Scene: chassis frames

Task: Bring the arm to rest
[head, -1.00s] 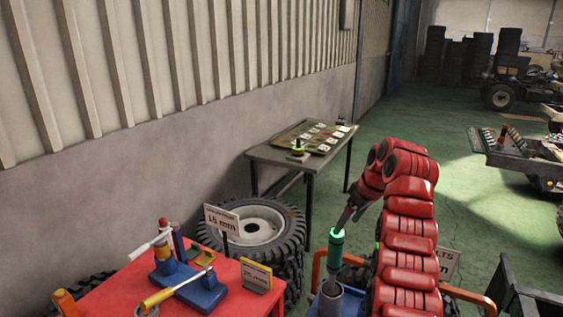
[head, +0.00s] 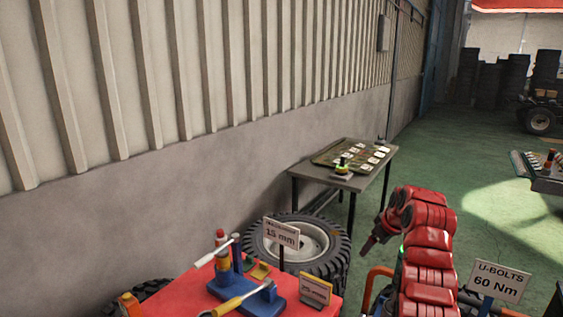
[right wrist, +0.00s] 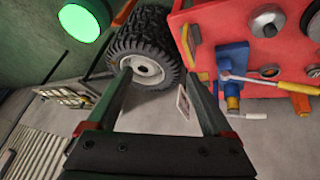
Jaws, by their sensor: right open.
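My right arm (head: 428,250) is red and rises at the lower right of the head view. Its gripper (head: 368,247) points down and left, beside the big tyre. In the right wrist view the two dark fingers of this gripper (right wrist: 160,76) stand wide apart with nothing between them. A round green light (right wrist: 84,22) shows at the upper left of that view; I cannot tell what it belongs to. My left gripper is not in view.
A red bench (head: 185,297) with a blue tool stand (head: 262,297) is at the lower left. A table (head: 358,183) with a card board is by the wall. A "U-BOLTS 60 Nm" sign (head: 498,281) stands right of my arm. Green floor is open beyond.

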